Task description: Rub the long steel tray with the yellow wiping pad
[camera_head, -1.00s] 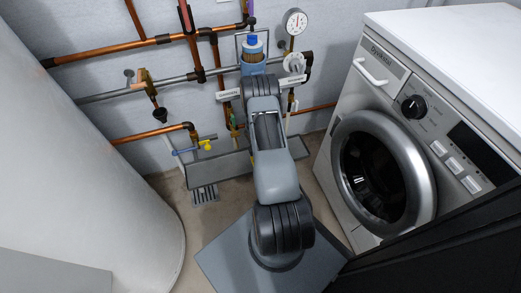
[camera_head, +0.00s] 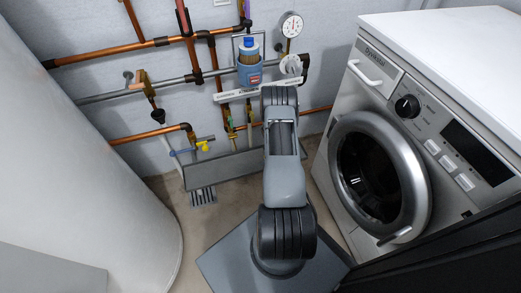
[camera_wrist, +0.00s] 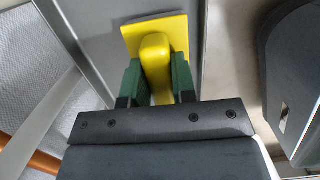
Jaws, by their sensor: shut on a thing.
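In the wrist view my gripper (camera_wrist: 157,82) has its green fingers closed on the handle of the yellow wiping pad (camera_wrist: 174,30). The pad's flat yellow plate faces the grey surface of the long steel tray (camera_wrist: 98,30). I cannot tell whether the plate touches the tray or sits just above it. In the head view the long steel tray (camera_head: 225,168) lies low along the back wall, its right part hidden behind my arm. My gripper and the pad are hidden behind my arm there.
Copper and steel pipes (camera_head: 110,52), a yellow valve (camera_head: 203,146), a blue filter canister (camera_head: 249,70) and a gauge (camera_head: 291,25) are on the wall above the tray. A washing machine (camera_head: 350,120) stands right, a large white cylinder (camera_head: 80,150) left. A floor drain (camera_head: 203,196) lies in front.

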